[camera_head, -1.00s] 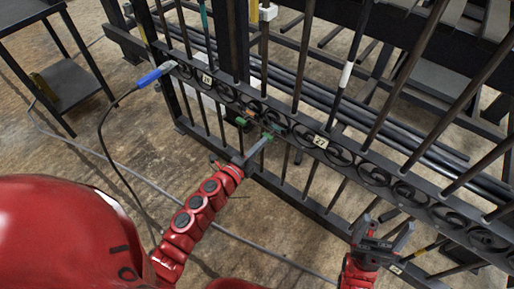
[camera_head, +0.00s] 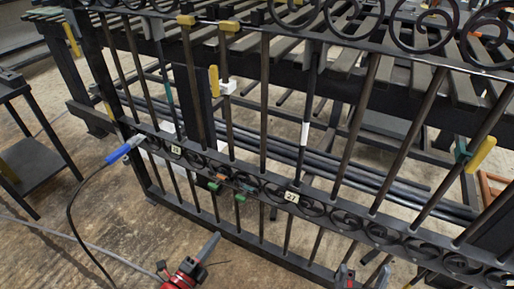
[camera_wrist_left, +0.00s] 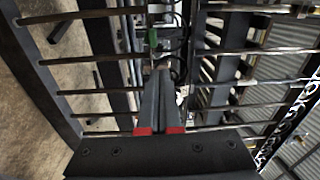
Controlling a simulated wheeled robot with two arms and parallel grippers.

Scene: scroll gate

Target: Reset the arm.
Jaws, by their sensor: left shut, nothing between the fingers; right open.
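My left gripper (camera_head: 212,241) is at the bottom of the head view, in front of the lower part of the black scroll gate (camera_head: 335,212). Its fingers are shut with nothing between them. The left wrist view shows the shut fingers (camera_wrist_left: 160,72) pointing at the gate bars, with a green clamp (camera_wrist_left: 152,38) beyond the tips. My right gripper (camera_head: 362,273) is open and empty at the bottom edge, right of centre, partly cut off. Most of both arms is out of view.
Green clamp parts (camera_head: 240,198) sit on the scroll band near a "27" tag (camera_head: 292,197). A blue-handled tool (camera_head: 125,151) with a cable is at the gate's left end. A dark side table (camera_head: 40,165) stands left.

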